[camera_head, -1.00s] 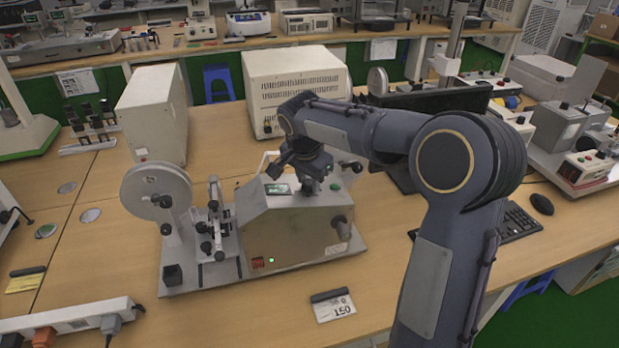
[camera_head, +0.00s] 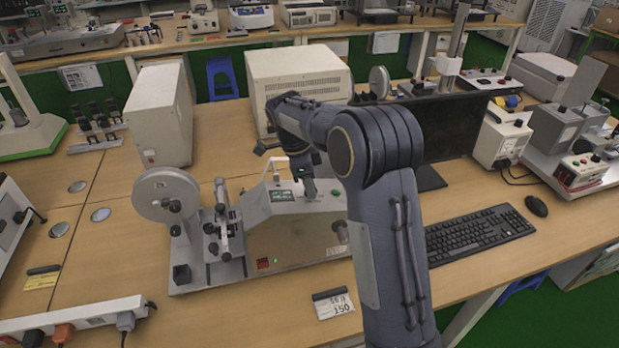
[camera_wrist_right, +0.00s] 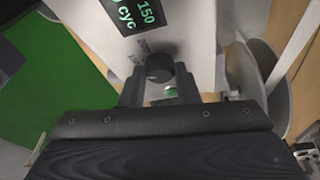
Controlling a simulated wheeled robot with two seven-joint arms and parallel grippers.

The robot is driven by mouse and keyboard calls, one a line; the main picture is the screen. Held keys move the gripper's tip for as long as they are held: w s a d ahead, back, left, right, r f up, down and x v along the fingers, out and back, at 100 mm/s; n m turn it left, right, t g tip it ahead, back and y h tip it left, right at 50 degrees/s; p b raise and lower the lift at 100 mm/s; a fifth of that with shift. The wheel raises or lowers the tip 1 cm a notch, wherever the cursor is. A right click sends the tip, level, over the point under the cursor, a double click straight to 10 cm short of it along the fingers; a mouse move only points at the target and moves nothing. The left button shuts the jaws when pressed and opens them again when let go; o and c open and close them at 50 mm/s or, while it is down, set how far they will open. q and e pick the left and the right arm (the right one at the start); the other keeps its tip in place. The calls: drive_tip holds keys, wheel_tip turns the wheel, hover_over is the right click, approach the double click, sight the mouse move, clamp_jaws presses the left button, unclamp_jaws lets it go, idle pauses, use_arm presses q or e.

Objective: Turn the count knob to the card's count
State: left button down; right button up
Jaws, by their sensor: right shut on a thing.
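The machine (camera_head: 290,235) stands on the bench with a small display (camera_head: 281,195) on top. In the right wrist view the display (camera_wrist_right: 138,12) reads 150 above a 0 and CYC, seen turned. The dark round count knob (camera_wrist_right: 159,67) sits between the fingertips of my right gripper (camera_wrist_right: 160,82), which is shut on it. In the head view my right gripper (camera_head: 308,188) points down at the machine's top, and the knob is hidden there. The card (camera_head: 333,304) lies in front of the machine and shows 150. My left gripper is not in view.
A reel (camera_head: 166,195) and a small fixture (camera_head: 222,225) stand left of the machine. A power strip (camera_head: 75,318) lies front left. A monitor (camera_head: 440,125), keyboard (camera_head: 480,235) and mouse (camera_head: 536,206) are on the right. A beige box (camera_head: 298,80) stands behind.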

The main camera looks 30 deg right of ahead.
sight(302, 191)
drive_tip(key=shift+m+g+p, duration=0.3)
drive_tip(key=shift+m+p, duration=0.2)
drive_tip(key=shift+m, duration=0.3)
drive_tip(key=o, duration=1)
drive_tip(key=shift+c, duration=0.2)
drive_tip(key=v, duration=0.8)
drive_tip(key=shift+d, duration=0.15)
